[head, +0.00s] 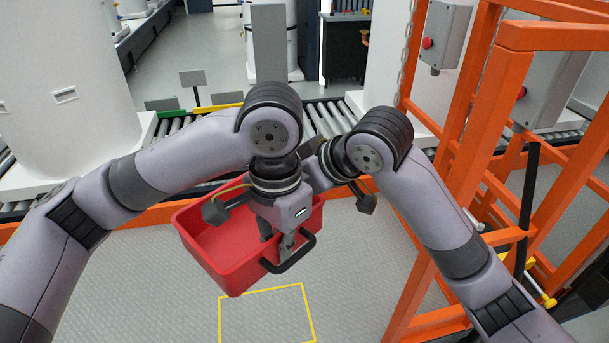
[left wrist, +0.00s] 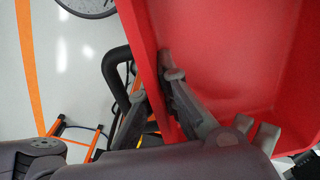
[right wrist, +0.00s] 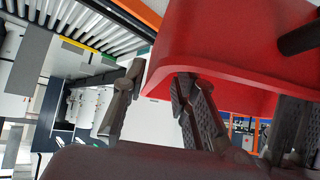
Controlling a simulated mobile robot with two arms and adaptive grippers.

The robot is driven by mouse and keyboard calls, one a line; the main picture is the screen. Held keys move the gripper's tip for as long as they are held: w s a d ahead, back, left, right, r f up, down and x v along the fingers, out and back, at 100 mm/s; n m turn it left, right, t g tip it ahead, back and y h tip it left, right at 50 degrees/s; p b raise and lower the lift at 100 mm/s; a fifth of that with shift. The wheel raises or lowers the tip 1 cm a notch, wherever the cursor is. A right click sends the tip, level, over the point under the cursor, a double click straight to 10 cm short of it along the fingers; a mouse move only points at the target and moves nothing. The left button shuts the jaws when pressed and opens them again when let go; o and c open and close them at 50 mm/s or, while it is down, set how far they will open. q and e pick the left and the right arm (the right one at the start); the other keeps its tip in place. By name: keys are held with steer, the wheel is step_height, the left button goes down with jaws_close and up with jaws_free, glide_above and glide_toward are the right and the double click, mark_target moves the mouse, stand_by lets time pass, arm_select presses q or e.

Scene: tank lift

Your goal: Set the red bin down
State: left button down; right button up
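The red bin (head: 215,245) hangs tilted above the grey floor, with a black handle (head: 292,258) on its near side. My left gripper (head: 278,238) reaches down at that side. In the left wrist view the bin wall (left wrist: 147,50) runs between my left fingers, one inside the bin and one outside beside the handle (left wrist: 115,75). My right gripper (right wrist: 158,75) has its fingers apart at a corner of the bin (right wrist: 225,45). Background shows between one finger and the red edge. In the head view my left wrist hides the right fingers.
A yellow outline (head: 265,312) marks the floor below and in front of the bin. A roller conveyor (head: 325,118) runs behind. An orange frame (head: 470,130) with control boxes stands close on the right, beside my right arm. The floor around the outline is clear.

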steer(key=shift+x, duration=1.65)
steer(key=shift+c, duration=0.4)
steer(key=shift+s, duration=0.1)
jaws_close()
steer(key=shift+a, duration=0.1)
arm_select(q)
steer(key=shift+w+r, duration=0.1)
arm_select(e)
steer(key=shift+s, duration=0.2)
arm_select(q)
steer(key=c, duration=1.8)
jaws_free()
arm_select(e)
steer(key=shift+w, duration=0.15)
arm_select(q)
steer(key=shift+o, duration=0.4)
steer(key=shift+d, duration=0.1)
arm_select(e)
steer(key=shift+w, duration=0.1)
